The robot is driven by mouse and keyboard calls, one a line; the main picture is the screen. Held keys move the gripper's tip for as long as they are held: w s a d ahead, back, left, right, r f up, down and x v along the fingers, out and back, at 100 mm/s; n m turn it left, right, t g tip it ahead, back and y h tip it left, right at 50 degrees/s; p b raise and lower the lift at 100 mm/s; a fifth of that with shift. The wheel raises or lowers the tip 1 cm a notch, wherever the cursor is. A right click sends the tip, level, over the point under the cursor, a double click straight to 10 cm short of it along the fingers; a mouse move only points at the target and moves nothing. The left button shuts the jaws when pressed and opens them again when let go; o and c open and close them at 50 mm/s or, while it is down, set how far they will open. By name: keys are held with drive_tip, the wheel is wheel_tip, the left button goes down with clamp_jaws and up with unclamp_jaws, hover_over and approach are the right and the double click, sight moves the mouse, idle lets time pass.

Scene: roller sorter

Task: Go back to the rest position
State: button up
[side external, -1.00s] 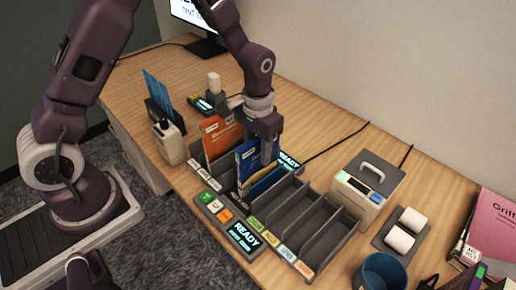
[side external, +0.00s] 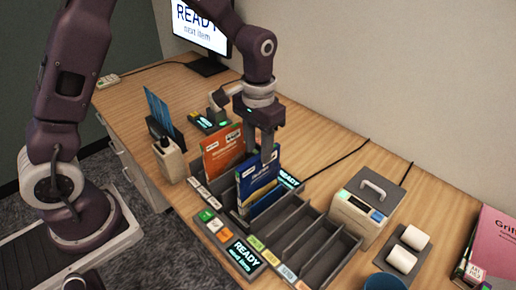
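My gripper (side external: 268,154) points down above the sorter (side external: 316,238), beside the top edge of a blue booklet (side external: 258,182). Its fingers overlap in this view, so I cannot tell whether they are open or touching the booklet. The blue booklet stands upright in a sorter slot, with a yellow one close against it. An orange booklet (side external: 222,151) stands in a slot to the left. The slots to the right look empty.
A panel with coloured buttons and a READY display (side external: 241,252) lies in front of the sorter. A label printer (side external: 364,211) stands to the right, a bottle (side external: 169,158) to the left. A monitor (side external: 201,26) stands at the back.

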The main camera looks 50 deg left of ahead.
drive_tip(key=s+r+t, duration=0.2)
drive_tip(key=s+r, duration=0.3)
drive_tip(key=r, duration=0.4)
drive_tip(key=s+a+r+t, duration=0.1)
drive_tip(key=s+r, duration=0.2)
drive_tip(key=s, duration=0.5)
drive_tip(key=s+a+r+t, duration=0.1)
drive_tip(key=s+r, duration=0.3)
drive_tip(key=s, duration=0.5)
drive_tip(key=shift+a+r+t, duration=0.2)
drive_tip(key=shift+t, duration=0.6)
